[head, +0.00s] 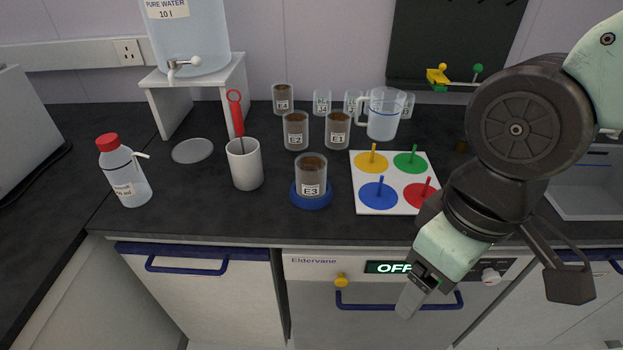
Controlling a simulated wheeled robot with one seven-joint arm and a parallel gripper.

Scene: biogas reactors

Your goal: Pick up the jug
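The jug (385,118) is a clear measuring jug with a blue line near its rim and a handle on its left side. It stands upright at the back of the dark counter, behind the white board with coloured discs. My gripper (409,303) hangs at the lower right, in front of the counter's edge, well apart from the jug. Only one finger shape shows clearly, so I cannot tell how far the fingers are apart. Nothing is seen held in it.
Several labelled beakers stand around the jug; one brown-filled beaker (311,176) sits on a blue base (310,199). The white peg board (363,207) lies in front of the jug. A white cup (244,165), a red-capped bottle (125,174) and a water tank (188,38) stand left.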

